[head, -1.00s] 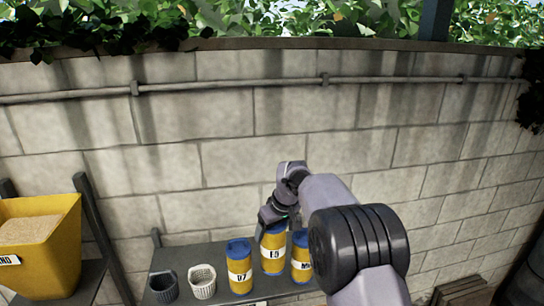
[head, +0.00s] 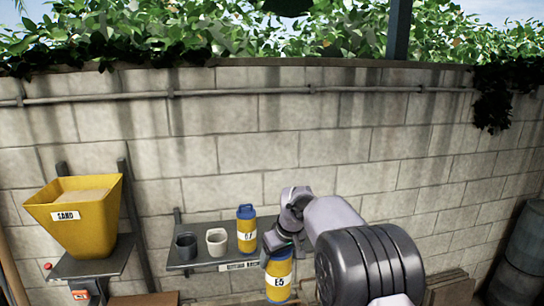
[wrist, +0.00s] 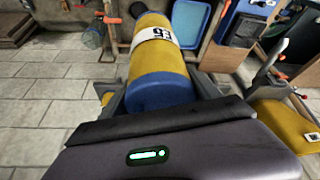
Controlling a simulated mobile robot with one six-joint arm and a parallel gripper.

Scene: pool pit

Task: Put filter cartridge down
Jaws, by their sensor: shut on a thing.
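The filter cartridge (head: 279,277) is a yellow cylinder with blue ends and a white label reading E5. My gripper (head: 281,246) is shut on it near its upper end and holds it in front of the shelf. In the wrist view the held cartridge (wrist: 158,62) lies between the two jaws of my gripper (wrist: 160,98), with its blue end towards me. A second yellow and blue cartridge (head: 246,230) stands upright on the grey shelf (head: 205,263), left of my gripper. My arm hides the right part of the shelf.
A dark basket (head: 186,246) and a pale basket (head: 216,242) stand on the shelf's left. A yellow sand hopper (head: 85,222) is further left. Dark barrels (head: 522,255) stand at the far right. The wrist view shows open paved floor (wrist: 50,100) at left.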

